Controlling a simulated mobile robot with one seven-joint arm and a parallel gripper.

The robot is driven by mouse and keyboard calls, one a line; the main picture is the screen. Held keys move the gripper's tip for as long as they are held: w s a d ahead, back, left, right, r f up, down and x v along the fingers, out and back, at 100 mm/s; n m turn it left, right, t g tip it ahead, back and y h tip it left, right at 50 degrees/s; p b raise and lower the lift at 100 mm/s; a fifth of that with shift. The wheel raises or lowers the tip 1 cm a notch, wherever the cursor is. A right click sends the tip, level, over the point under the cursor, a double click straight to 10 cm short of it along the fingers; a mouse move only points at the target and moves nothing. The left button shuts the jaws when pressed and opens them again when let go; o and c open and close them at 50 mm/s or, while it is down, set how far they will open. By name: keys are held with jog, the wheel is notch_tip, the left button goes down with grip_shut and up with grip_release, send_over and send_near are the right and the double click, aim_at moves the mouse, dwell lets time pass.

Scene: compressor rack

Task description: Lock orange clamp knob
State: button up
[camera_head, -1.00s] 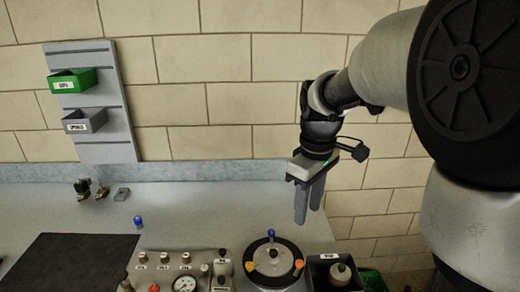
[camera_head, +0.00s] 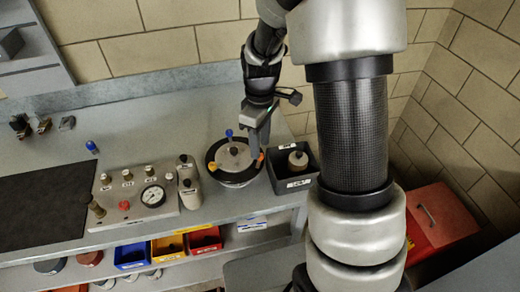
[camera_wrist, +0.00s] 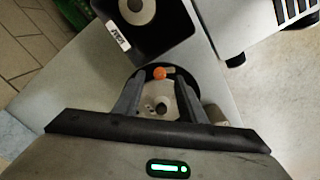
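The orange clamp knob (camera_head: 260,158) is on the right rim of a round vessel (camera_head: 232,158) with a pale lid and black ring. In the wrist view the orange knob (camera_wrist: 159,73) lies between the tips of my gripper (camera_wrist: 159,78), with a gap on each side. My gripper (camera_head: 254,150) is open and points down over the vessel's right side in the head view. A blue knob (camera_head: 229,133) stands at the rim's back and a yellow knob (camera_head: 212,166) at its left. I cannot tell whether the fingertips are level with the orange knob.
A dark bin (camera_head: 292,185) holding a round container stands close on the vessel's right. A gauge panel (camera_head: 135,194) and two grey bottles are on its left. The bench behind is mostly clear. Coloured bins (camera_head: 168,248) sit on the shelf below.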

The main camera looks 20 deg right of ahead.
jog(key=shift+f, duration=1.5)
jog(key=shift+c, duration=0.3)
grip_shut()
